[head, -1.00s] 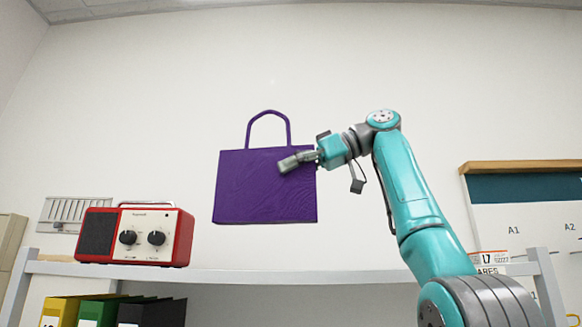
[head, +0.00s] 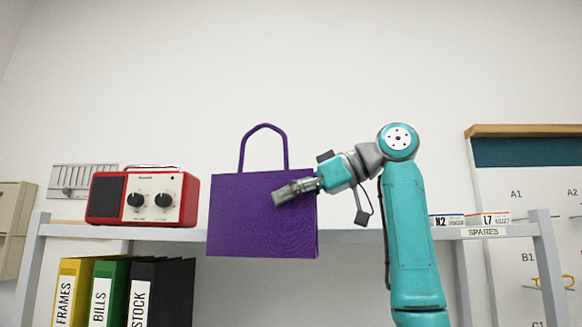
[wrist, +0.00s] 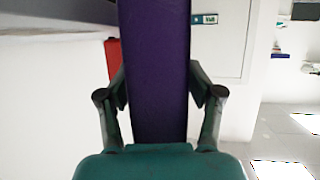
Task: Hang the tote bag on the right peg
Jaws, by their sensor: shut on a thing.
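The purple tote bag (head: 250,222) hangs upright in the middle of the head view, its single visible handle loop (head: 263,128) standing up above it. My gripper (head: 288,192) reaches in from the right and is shut on the bag at its upper right side. In the wrist view the bag (wrist: 154,60) shows as a purple band between my two fingers. The handle is free of my fingers and has nothing through it. No peg shows in either view.
A red radio (head: 143,199) stands on the grey shelf (head: 345,237), left of the bag. Yellow, green and black binders (head: 163,290) stand below it. Labelled boxes (head: 487,219) are on the shelf at right, before a wood-topped board (head: 525,131). The wall above is bare.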

